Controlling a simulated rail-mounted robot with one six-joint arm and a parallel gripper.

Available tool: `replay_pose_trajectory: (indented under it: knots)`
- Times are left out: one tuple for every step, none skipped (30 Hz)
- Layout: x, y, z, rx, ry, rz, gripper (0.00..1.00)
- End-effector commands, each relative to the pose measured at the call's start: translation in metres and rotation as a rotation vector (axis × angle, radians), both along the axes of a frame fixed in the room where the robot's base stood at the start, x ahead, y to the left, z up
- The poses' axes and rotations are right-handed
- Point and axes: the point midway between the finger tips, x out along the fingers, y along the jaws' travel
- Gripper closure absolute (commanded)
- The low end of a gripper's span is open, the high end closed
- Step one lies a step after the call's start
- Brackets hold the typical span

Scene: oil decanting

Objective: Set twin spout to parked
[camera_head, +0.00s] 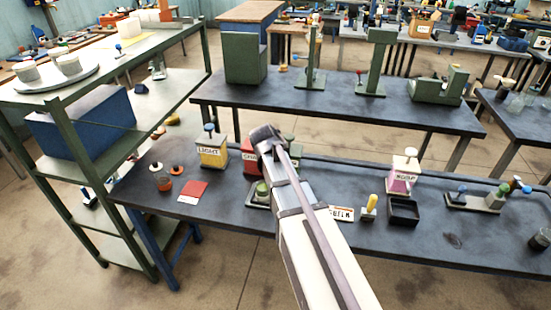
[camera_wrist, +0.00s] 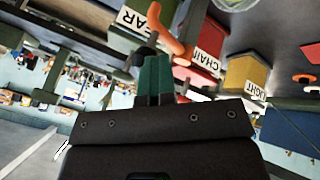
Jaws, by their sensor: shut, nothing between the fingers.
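My gripper (camera_head: 266,138) is shut and empty, above the back of the dark bench beside the red CHAIN can (camera_head: 249,155). In the wrist view its green fingers (camera_wrist: 155,78) are together. A bent orange pipe (camera_wrist: 172,38) shows just beyond the fingertips, near the CHAIN can; it may belong to the twin spout, but I cannot tell for sure. Whether the fingers touch it is not clear. A green fixture (camera_head: 259,194) on the bench is partly hidden by my arm.
The yellow LIGHT can (camera_head: 212,151) stands left of the CHAIN can. The pink GOSP-like labelled can (camera_head: 403,176), a black tray (camera_head: 403,212) and a fixture with blue and green knobs (camera_head: 475,202) stand to the right. Green shelving (camera_head: 120,190) borders the left.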

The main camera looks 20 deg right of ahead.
Motion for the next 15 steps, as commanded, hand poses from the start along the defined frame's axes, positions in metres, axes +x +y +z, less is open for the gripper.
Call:
replay_pose_trajectory:
  knots:
    - [0.000,-0.001,0.000,-0.001,0.000,-0.002,1.00]
    - [0.000,-0.001,0.000,-0.001,0.000,-0.002,1.00]
    - [0.000,-0.001,0.000,-0.001,0.000,-0.002,1.00]
    - [-0.001,0.000,0.000,-0.001,0.000,-0.002,1.00]
    - [-0.002,0.001,0.001,-0.001,0.000,-0.002,1.00]
    - [-0.003,0.003,0.002,-0.001,0.000,-0.002,1.00]
    - [-0.005,0.005,0.002,-0.002,0.002,-0.002,1.00]
    - [-0.006,0.008,0.003,-0.002,0.002,-0.002,1.00]
    - [-0.010,0.012,0.005,-0.002,0.002,-0.002,1.00]
    - [-0.012,0.017,0.006,-0.002,0.001,-0.001,1.00]
    - [-0.015,0.021,0.008,-0.001,0.000,-0.002,1.00]
    - [-0.019,0.028,0.010,-0.001,0.000,-0.002,1.00]
    - [-0.023,0.032,0.015,-0.001,0.000,-0.003,1.00]
    - [-0.027,0.033,0.029,-0.001,-0.001,-0.004,1.00]
    - [-0.031,0.036,0.039,-0.001,-0.001,-0.004,1.00]
